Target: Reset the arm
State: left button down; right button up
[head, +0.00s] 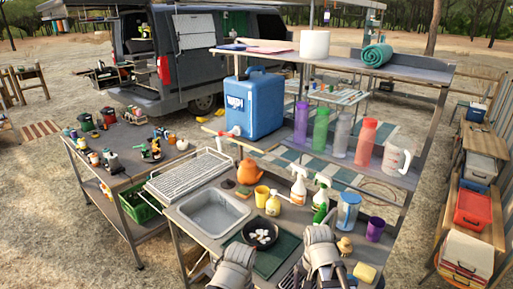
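Two grey rounded parts of my own arms rise from the bottom edge in the head view, one left of centre and one right of centre. They stand in front of the near edge of the sink counter (190,235). No fingers of my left gripper show. Dark parts lie beside and below my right arm's grey part, perhaps belonging to my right gripper (325,277), but I cannot make out its fingertips. I see nothing held by either arm.
A black pan (260,233) with white pieces, spray bottles (298,187), a blue-and-white jug (348,210), a purple cup (375,229) and a yellow sponge (365,272) crowd the counter near my arms. The sink (212,212) is left. A shelf with bottles stands behind.

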pick_arm(q)
notch_tip(320, 180, down, 3)
jog(key=shift+f+b, duration=0.2)
jog(key=shift+b, duration=1)
pick_arm(e)
jog(key=s+a+f+n, duration=0.3)
jog(key=s+a+n, duration=0.2)
jog(key=a+n, duration=0.4)
jog(key=shift+s+a+f+n+h, duration=0.15)
jog(key=shift+s+a+n+h, duration=0.1)
jog(key=shift+a+n+h, duration=0.2)
jog(key=shift+o, duration=0.2)
